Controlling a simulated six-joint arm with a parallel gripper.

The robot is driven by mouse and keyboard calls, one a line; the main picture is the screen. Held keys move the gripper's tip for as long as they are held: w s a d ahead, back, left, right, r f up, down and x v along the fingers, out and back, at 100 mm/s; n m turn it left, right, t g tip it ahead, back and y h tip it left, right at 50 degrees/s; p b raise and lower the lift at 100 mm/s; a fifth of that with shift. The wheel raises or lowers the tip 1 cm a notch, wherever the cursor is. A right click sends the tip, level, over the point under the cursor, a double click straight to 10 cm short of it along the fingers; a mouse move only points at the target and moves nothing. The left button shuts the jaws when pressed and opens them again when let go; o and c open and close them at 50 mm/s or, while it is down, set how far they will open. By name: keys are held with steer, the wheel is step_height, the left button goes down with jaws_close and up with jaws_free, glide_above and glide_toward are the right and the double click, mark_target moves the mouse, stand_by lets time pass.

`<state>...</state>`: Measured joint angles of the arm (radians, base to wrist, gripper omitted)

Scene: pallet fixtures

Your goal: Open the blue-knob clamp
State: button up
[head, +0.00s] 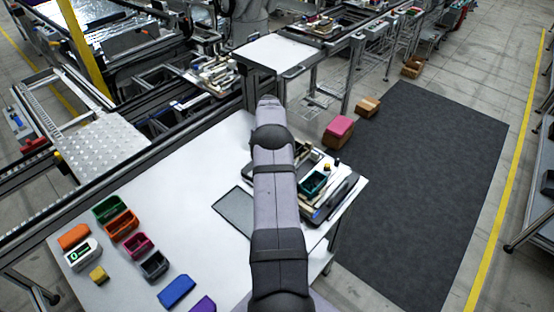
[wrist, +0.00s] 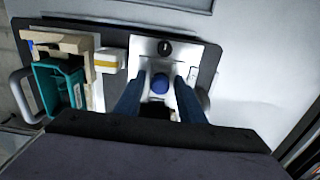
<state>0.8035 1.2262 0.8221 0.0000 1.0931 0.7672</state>
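The blue knob (wrist: 160,83) of the clamp shows in the wrist view, on a pale metal plate (wrist: 143,50) near the picture's middle. My gripper (wrist: 159,82) has its two blue fingers spread, one on each side of the blue knob, with a gap showing on both sides. The clamp's lower part is hidden by my gripper and wrist. In the head view my arm covers the clamp and my gripper.
In the head view, several coloured bins stand at the table's left; the pallet (head: 345,193) lies right.

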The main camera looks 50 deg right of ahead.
steer(key=shift+r, duration=0.15)
steer(key=shift+r+p, duration=2.05)
steer(key=shift+r, duration=1.8)
